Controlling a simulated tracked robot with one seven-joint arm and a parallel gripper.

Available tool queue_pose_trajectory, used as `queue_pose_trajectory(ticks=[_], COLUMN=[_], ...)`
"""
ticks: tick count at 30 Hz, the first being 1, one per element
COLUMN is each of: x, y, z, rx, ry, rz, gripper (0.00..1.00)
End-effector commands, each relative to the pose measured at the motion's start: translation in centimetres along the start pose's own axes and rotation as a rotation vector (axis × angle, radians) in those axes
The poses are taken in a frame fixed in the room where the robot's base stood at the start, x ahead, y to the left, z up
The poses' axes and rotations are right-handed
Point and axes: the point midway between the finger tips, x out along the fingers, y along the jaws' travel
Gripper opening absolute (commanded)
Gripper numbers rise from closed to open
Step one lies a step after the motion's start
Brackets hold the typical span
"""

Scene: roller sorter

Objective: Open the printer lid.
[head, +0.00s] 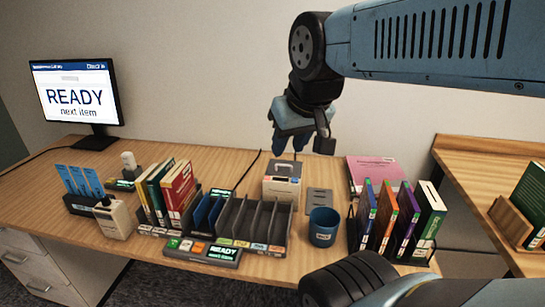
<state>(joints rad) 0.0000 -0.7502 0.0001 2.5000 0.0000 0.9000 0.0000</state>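The printer (281,186) is a small light grey and white box with an orange mark on its front. It stands on the desk near the back, behind the slotted sorter. Its top shows a dark curved part, partly behind my gripper, and I cannot tell exactly how the lid sits. My gripper (290,146) points down above and slightly behind the printer's top in the picture. Its blue fingertips are small and dark here, so the gap between them is unclear. No object shows in them.
A slotted sorter (250,222) and book rack stand in front and left. A blue cup (323,227) and a grey flat plate (319,200) are right of the printer. A monitor (75,95) is at left.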

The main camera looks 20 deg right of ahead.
Motion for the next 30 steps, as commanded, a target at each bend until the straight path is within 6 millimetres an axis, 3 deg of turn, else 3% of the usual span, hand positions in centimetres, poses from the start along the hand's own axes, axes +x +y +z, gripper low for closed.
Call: queue_pose_trajectory(ticks=[7,14,23,30], x=[0.6,3.2,8.7,14.4], y=[0.4,1.9,4.9,8.1], z=[-1.5,-6.1,-12.1,-15.9], rx=[-0.054,-0.246,-0.529,-0.745], ry=[-0.022,-0.099,-0.218,-0.300], rz=[0.022,0.075,0.084,0.037], gripper=[0.36,0.36,0.36,0.36])
